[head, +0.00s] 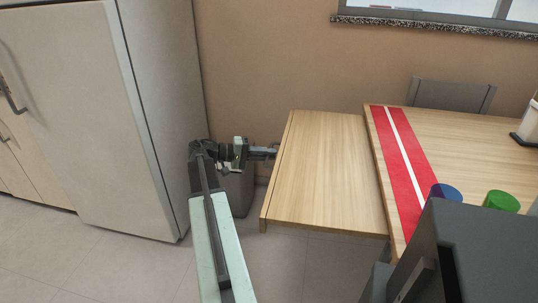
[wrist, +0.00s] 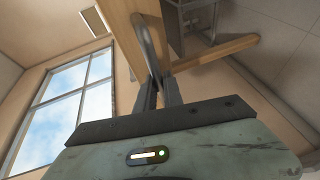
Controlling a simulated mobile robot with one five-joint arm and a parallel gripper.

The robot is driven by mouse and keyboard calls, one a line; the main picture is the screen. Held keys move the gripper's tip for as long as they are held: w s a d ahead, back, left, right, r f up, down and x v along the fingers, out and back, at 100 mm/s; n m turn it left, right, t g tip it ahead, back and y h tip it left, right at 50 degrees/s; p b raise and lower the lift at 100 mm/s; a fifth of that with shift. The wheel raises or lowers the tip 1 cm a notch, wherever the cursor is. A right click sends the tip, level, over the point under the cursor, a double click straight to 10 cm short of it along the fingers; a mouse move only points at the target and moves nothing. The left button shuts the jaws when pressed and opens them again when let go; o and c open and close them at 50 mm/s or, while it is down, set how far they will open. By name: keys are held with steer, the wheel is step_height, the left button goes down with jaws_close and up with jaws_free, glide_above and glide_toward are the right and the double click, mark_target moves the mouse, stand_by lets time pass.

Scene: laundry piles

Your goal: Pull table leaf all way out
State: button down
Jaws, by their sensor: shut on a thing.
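The wooden table leaf (head: 325,170) extends from the left side of the wooden table (head: 470,150), slightly below its top. A wide strip of the leaf shows between its left edge and the table's edge. My gripper (head: 276,152) is at the leaf's left edge in the head view. In the wrist view, my gripper (wrist: 160,95) is shut on a curved metal handle (wrist: 146,38) on the leaf's wooden edge (wrist: 128,42). The exact contact is partly hidden by the fingers.
A tall white fridge (head: 95,110) stands on the left, near my arm. A grey bin (head: 239,190) stands behind my arm. The table bears a red runner (head: 408,175), a blue cup (head: 446,192) and a green cup (head: 502,201).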

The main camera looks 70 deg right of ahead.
steer(key=shift+w+f, duration=0.1)
steer(key=shift+w, duration=0.1)
steer(key=c, duration=1.7)
jaws_free()
steer(key=shift+c, duration=0.2)
steer(key=p+v, duration=0.1)
steer(key=v, duration=0.6)
steer(key=shift+w+a, duration=0.25)
steer(key=shift+w, duration=0.05)
steer(key=shift+w, duration=0.1)
